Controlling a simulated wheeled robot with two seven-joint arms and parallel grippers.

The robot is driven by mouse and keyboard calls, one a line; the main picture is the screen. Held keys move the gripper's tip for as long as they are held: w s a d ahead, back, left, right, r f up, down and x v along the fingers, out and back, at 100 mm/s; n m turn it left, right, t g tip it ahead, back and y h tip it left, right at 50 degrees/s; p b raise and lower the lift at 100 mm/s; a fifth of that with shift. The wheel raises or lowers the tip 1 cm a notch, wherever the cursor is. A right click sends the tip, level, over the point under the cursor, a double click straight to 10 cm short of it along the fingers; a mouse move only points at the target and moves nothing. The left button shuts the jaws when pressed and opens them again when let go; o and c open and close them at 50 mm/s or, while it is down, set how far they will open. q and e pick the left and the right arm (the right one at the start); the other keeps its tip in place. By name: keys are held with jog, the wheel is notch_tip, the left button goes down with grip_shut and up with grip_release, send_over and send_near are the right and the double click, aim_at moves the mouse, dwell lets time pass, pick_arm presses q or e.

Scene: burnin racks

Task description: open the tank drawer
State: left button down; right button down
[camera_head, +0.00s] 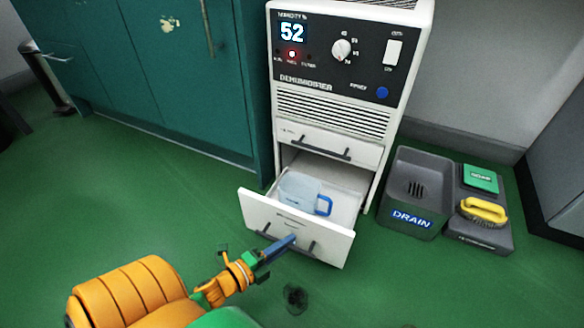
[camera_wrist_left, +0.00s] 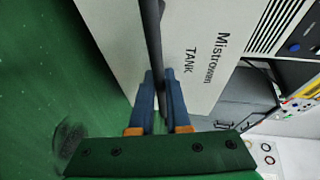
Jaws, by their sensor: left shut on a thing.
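The white dehumidifier (camera_head: 333,95) stands against the wall with its lower tank drawer (camera_head: 290,228) pulled well out. A clear tank with a blue handle (camera_head: 300,190) sits inside the drawer. My left gripper (camera_head: 290,240) is at the drawer's front, shut on its dark bar handle. In the left wrist view the blue fingers (camera_wrist_left: 157,95) are on either side of the dark handle (camera_wrist_left: 152,40), in front of the white panel lettered "Mistrowan TANK" (camera_wrist_left: 195,55). My right gripper is not in view.
Teal cabinets (camera_head: 150,60) stand at left. A shut upper drawer (camera_head: 330,146) is above. Green floor in front is mostly clear.

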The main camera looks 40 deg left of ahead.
pick_arm(q)
jog(key=shift+s+d, duration=0.25)
jog(key=shift+s, duration=0.5)
jog(key=shift+s+d, duration=0.2)
jog(key=shift+s, duration=0.55)
jog(key=c, duration=0.9)
grip_release()
